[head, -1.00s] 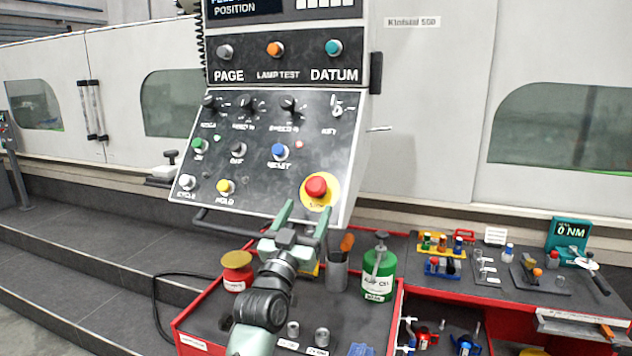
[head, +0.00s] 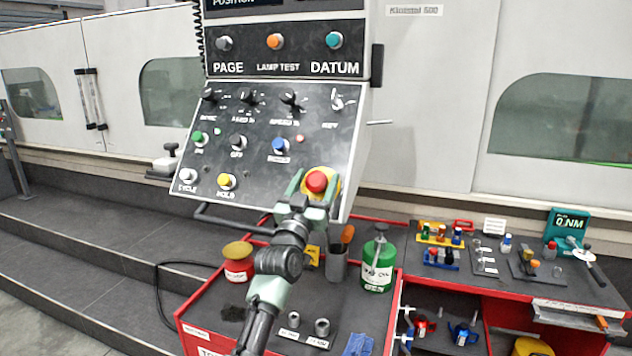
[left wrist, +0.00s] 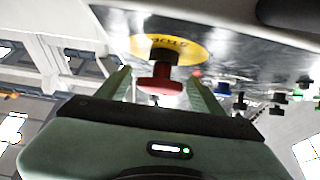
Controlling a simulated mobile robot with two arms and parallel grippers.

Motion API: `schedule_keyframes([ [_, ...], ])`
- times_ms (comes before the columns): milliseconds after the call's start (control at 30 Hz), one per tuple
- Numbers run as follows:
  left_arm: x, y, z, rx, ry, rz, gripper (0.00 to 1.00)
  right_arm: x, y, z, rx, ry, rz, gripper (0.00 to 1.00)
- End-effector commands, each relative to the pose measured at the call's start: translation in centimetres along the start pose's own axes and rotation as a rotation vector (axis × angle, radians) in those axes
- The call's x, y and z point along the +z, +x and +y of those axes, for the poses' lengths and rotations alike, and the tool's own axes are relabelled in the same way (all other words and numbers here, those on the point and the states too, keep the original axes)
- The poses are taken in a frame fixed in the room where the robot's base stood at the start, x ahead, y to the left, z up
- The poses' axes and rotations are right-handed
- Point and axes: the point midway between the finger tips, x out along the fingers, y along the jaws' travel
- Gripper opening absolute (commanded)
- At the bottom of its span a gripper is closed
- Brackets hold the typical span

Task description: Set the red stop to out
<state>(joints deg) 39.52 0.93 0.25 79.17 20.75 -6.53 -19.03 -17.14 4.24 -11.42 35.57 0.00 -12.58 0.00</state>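The red stop (head: 317,182) is a round red mushroom button on a yellow disc at the lower right of the sloped control panel (head: 225,165). In the left wrist view the red stop (left wrist: 157,82) stands off the yellow disc (left wrist: 172,48) on a dark stem. My left gripper (head: 316,186) is open, with one green finger on each side of the button. In the left wrist view my left gripper (left wrist: 158,88) shows a gap between its fingers and the red head. My right gripper is not in view.
Other knobs and buttons, such as the yellow hold button (head: 226,181) and blue button (head: 279,145), sit left of the stop. A handle bar (head: 245,222) runs under the panel. A red-edged cart below bears a green oil can (head: 378,266) and a red pot (head: 238,262).

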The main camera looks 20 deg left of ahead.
Motion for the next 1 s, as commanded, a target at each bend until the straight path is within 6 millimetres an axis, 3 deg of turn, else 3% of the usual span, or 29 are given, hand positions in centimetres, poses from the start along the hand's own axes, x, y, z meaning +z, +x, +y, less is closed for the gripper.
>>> schedule_keyframes([
  [33,0.0,0.0,0.0,0.000,0.000,0.000,0.50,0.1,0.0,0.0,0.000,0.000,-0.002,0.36],
  [200,0.0,0.0,0.0,0.000,0.000,-0.001,0.03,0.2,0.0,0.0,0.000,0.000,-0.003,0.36],
  [233,0.0,0.0,0.0,0.000,0.001,-0.001,0.00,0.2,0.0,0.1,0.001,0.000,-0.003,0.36],
  [533,-1.4,-0.1,0.0,0.001,0.001,-0.001,0.00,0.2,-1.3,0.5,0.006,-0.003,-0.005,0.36],
  [767,-1.4,-0.3,0.0,0.000,0.001,0.001,0.00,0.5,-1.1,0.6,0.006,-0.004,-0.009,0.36],
  [800,-1.4,-0.3,0.0,0.000,0.001,0.002,0.51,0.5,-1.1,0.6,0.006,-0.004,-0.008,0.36],
  [867,-1.4,-0.3,0.0,0.000,0.001,0.001,0.67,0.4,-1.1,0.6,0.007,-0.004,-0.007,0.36],
  [1000,-1.3,-0.2,0.0,0.000,0.000,0.001,0.70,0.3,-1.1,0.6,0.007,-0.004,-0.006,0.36],
])
